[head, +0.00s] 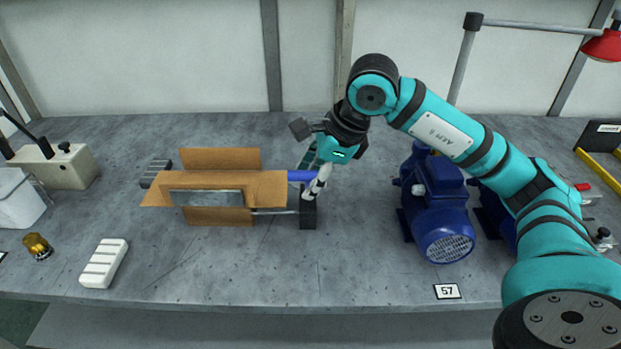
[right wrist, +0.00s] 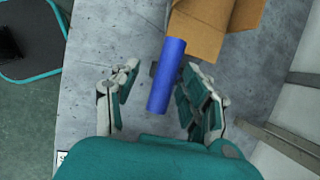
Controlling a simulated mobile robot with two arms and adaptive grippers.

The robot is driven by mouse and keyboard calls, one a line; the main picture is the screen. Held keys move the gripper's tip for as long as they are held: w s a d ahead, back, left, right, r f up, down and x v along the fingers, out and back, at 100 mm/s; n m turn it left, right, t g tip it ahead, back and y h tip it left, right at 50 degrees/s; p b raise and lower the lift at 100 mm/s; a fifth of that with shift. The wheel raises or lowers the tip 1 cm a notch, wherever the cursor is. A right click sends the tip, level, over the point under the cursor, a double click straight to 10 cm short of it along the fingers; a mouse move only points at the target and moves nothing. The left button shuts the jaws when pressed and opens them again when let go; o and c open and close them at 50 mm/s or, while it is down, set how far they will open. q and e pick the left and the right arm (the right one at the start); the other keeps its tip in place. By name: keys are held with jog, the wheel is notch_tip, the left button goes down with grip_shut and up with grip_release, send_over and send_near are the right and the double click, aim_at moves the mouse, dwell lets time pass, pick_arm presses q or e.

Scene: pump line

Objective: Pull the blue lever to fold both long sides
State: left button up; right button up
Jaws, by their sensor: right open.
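The blue lever (head: 299,175) sticks out at the right end of a cardboard box (head: 262,188), beside a dark block (head: 308,213). The box's flaps are spread outward, with a far flap (head: 220,158) and a near flap (head: 220,217) along its long sides. A grey metal panel (head: 206,198) shows in its middle. My right gripper (head: 320,182) is open at the lever's right end. In the right wrist view the blue lever (right wrist: 168,78) lies between the two spread fingers of my right gripper (right wrist: 160,72); whether they touch it cannot be told. My left gripper is out of view.
Blue motors (head: 440,205) stand to the right. A white ribbed block (head: 104,263), an amber beacon (head: 38,246) and a beige control box (head: 55,167) are on the left. The bench front between the white block and the card marked 57 (head: 447,291) is clear.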

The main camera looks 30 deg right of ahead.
jog(key=v, duration=1.1)
